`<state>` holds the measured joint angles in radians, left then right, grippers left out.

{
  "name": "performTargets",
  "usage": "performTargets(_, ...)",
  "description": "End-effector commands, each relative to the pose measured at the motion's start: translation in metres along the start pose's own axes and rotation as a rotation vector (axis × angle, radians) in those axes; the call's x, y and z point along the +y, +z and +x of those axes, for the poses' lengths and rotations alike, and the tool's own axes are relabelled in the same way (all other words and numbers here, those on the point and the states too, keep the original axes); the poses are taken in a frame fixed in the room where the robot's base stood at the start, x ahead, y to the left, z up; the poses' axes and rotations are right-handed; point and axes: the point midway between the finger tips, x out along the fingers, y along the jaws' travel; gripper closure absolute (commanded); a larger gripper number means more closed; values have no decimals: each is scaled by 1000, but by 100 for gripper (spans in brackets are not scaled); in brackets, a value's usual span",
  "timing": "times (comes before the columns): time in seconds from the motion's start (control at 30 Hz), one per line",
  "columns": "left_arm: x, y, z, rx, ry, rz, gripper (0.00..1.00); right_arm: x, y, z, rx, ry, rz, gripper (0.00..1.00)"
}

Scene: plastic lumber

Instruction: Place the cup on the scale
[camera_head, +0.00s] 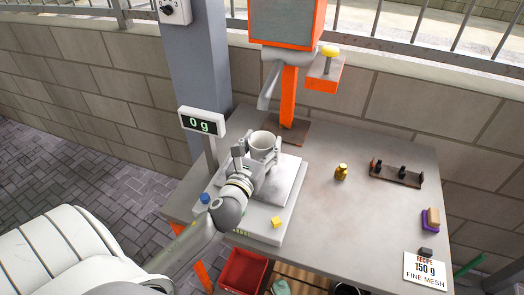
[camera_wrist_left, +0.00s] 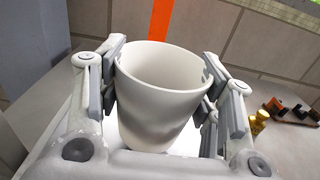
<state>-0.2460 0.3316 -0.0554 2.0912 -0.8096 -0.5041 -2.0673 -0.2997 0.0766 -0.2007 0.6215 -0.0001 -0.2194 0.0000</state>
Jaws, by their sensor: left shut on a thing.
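The white cup (camera_head: 263,142) is upright between the fingers of my left gripper (camera_head: 261,155), over the far part of the scale's plate. In the left wrist view the cup (camera_wrist_left: 165,95) looks empty, and the fingers of my left gripper (camera_wrist_left: 163,85) press on both its sides. The scale (camera_head: 262,220) stands at the left of the table, and its raised display (camera_head: 201,122) reads 0 g. I cannot tell whether the cup's base touches the plate. My right gripper is in neither view.
An orange machine (camera_head: 289,95) stands behind the scale. A small brass weight (camera_head: 341,172), a dark rack (camera_head: 396,173), a purple and tan block (camera_head: 430,219) and a recipe card (camera_head: 424,270) are on the right. The table's middle is mostly clear. A red bin (camera_head: 243,272) is below the front edge.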

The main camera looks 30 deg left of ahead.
Motion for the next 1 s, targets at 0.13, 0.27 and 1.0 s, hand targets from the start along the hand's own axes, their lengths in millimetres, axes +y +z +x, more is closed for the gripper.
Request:
performTargets(0.13, 0, -16, 0, 1, 1, -1, 53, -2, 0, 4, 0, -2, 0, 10)
performTargets(0.27, 0, -17, 0, 1, 1, 1, 53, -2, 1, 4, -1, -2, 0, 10)
performTargets(1.0, 0, -19, 0, 0, 0, 2, 19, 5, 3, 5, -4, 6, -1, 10)
